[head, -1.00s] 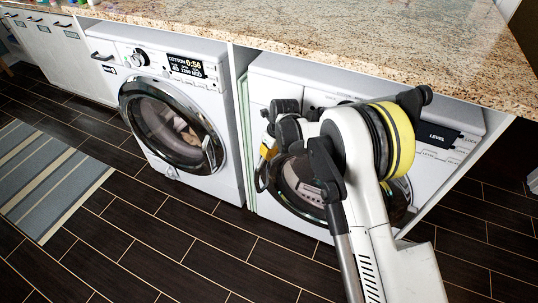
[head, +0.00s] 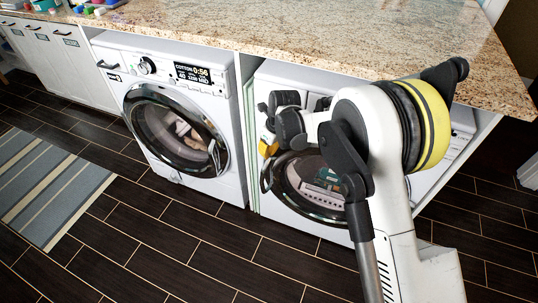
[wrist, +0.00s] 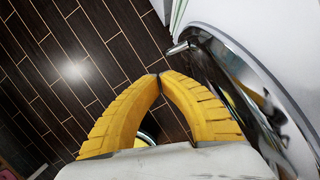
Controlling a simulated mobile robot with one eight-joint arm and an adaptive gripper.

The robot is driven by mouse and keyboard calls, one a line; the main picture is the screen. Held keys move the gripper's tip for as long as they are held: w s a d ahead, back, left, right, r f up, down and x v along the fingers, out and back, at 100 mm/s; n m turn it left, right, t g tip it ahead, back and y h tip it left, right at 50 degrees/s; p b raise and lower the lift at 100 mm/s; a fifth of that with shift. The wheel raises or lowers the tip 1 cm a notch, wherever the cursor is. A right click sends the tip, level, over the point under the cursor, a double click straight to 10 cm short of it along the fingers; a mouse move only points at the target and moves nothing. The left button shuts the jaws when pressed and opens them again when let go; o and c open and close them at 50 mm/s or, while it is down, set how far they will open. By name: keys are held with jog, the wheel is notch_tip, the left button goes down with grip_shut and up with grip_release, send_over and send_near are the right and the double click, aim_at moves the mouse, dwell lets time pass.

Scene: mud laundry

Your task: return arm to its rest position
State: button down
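My arm (head: 385,190), white with a yellow band at its joint, reaches up and is folded over in front of the right-hand machine in the head view. My gripper (head: 268,149) hangs at the left side of that machine's round door, partly hidden behind dark wrist parts. In the wrist view, the two yellow fingers of my gripper (wrist: 160,75) meet at their tips, with nothing seen pinched between the tips. The machine's dark door (wrist: 245,95) is close on the right of the fingers; I cannot tell whether they touch.
The right machine (head: 265,90) and a white washer (head: 178,75) stand under a granite countertop (head: 300,35). White cabinets (head: 75,65) are at the left. A striped rug (head: 50,185) lies on the dark tiled floor (head: 200,240), which is open in front.

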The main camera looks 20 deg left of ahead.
jog(key=s+d+r+n+t, duration=0.25)
jog(key=d+r+n, duration=0.75)
jog(key=d+r, duration=1.4)
jog(key=s+d+r+n+t+h, duration=0.1)
jog(key=s+d+n+t+h, duration=0.1)
jog(key=s+d+n, duration=1)
jog(key=s+d+t, duration=0.1)
jog(key=s+d, duration=0.6)
jog(key=d, duration=0.2)
jog(key=shift+d+r+t+h, duration=0.15)
jog(key=shift+d+t+h, duration=0.1)
jog(key=shift+t+h, duration=0.1)
